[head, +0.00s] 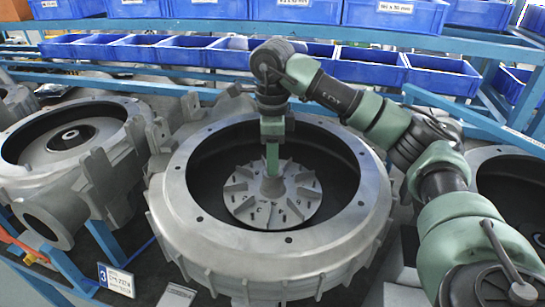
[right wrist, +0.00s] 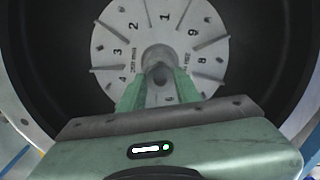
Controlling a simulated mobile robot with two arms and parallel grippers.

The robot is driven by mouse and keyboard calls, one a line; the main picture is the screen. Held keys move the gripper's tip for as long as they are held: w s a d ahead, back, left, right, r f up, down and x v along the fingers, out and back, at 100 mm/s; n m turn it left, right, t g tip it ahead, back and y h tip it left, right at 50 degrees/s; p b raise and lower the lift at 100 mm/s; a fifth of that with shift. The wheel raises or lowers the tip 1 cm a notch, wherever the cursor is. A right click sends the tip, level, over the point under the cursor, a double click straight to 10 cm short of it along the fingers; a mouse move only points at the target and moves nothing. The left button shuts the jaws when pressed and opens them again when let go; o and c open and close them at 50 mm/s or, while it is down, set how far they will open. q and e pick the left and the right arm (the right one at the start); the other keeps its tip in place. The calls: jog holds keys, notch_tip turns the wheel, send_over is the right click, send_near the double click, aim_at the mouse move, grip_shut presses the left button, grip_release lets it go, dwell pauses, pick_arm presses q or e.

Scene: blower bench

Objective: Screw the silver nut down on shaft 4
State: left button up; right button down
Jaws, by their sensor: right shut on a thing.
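My right gripper (head: 272,172) reaches straight down into the middle blower housing, at the centre of the grey impeller disc (head: 245,207). In the right wrist view its two green fingers (right wrist: 157,88) are shut on a small round grey piece (right wrist: 159,72) at the hub, which I take for the silver nut on the shaft. The fingers hide much of the nut, and its thread and height on the shaft cannot be made out. The impeller (right wrist: 125,40) carries printed numbers around its hub. My left gripper is not in view.
The round housing rim (head: 185,215) surrounds the gripper with a deep dark cavity inside. Another blower (head: 40,190) stands at left, with a sign marked 3 (head: 115,281) nearby. A further housing (head: 510,165) is at right. Blue bins (head: 370,67) line the racks behind.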

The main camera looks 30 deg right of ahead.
jog(key=m, duration=0.7)
jog(key=shift+m+p, duration=0.3)
jog(key=shift+p, duration=0.1)
jog(key=m, duration=0.6)
jog(key=shift+p, duration=0.35)
jog(key=m, duration=0.4)
jog(key=shift+m+p, duration=0.3)
jog(key=shift+p, duration=0.05)
jog(key=m, duration=0.4)
jog(key=c, duration=1.3)
grip_release()
